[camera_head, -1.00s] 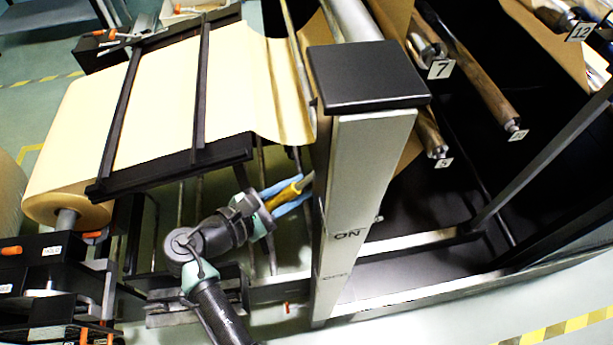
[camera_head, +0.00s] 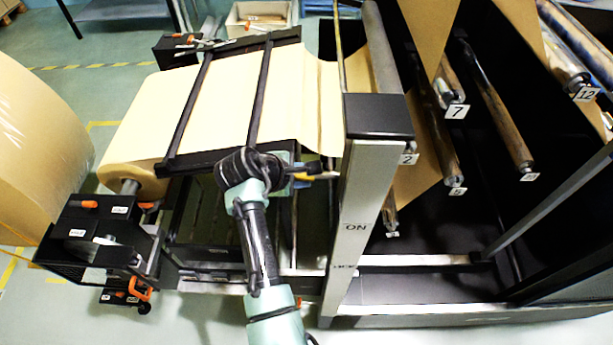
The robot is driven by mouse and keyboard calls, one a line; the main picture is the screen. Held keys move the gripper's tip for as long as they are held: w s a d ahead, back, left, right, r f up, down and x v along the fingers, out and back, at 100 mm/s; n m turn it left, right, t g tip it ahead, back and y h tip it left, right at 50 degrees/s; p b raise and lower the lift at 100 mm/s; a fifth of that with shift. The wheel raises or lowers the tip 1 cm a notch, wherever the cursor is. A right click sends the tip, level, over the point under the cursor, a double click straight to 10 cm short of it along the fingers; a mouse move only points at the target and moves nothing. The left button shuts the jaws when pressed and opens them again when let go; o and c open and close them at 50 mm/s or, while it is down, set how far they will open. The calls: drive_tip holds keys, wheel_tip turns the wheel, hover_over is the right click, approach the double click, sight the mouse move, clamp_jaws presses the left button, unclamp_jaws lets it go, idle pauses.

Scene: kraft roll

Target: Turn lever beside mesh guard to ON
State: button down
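The pale upright post (camera_head: 365,215) carries the black word ON on its front face, with a smaller marking lower down that is hard to read. My gripper (camera_head: 318,176) is just left of this post, pointing right towards its side. No lever can be made out with certainty.
The kraft paper web (camera_head: 225,100) and black cross bars lie just above my wrist. Numbered rollers (camera_head: 505,125) fill the dark frame on the right. A large wrapped roll (camera_head: 40,150) stands at left.

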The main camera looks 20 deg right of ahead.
drive_tip(key=shift+w+r, duration=0.15)
drive_tip(key=shift+r, duration=0.25)
drive_tip(key=c, duration=0.8)
unclamp_jaws()
drive_tip(key=shift+o, duration=0.7)
drive_tip(key=shift+f, duration=0.1)
drive_tip(key=shift+a, duration=0.1)
drive_tip(key=b+v, duration=0.2)
drive_tip(key=v, duration=1.1)
drive_tip(key=shift+s+d+b, duration=0.25)
drive_tip(key=shift+d+b, duration=0.05)
